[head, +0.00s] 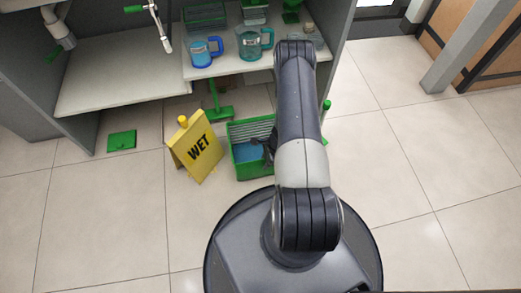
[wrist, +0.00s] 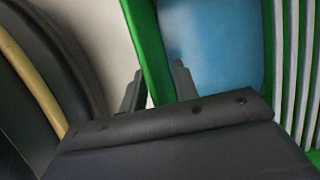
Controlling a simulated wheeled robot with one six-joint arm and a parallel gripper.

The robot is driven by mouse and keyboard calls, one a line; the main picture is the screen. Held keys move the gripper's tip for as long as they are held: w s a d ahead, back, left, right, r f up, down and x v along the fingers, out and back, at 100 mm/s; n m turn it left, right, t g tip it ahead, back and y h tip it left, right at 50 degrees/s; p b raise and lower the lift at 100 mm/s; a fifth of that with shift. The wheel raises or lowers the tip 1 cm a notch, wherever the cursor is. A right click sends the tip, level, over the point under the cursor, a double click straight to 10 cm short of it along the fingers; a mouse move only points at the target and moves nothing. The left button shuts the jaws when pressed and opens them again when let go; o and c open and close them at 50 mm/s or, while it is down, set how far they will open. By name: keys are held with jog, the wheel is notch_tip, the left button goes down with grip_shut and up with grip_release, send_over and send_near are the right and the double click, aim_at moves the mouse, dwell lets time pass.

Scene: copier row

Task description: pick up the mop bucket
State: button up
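The mop bucket (head: 252,172) is a green box on the floor with blue water inside and a slatted wringer at its back. It stands just left of my arm, which hides its right part. In the wrist view the bucket's green rim (wrist: 150,52) runs between my two dark fingertips. My gripper (wrist: 157,90) is open, with one finger outside the rim over the floor and the other inside over the blue water. Gaps show beside the rim, so it does not look clamped. In the head view my gripper (head: 267,150) is a dark shape at the bucket, mostly behind my arm.
A yellow WET sign (head: 198,150) stands close left of the bucket. A green brush or squeegee (head: 219,112) is behind it. Open floor (head: 410,190) lies to the right.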

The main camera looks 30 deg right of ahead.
jog(key=shift+x, duration=0.75)
jog(key=shift+c, duration=0.2)
grip_shut()
dwell(0.6)
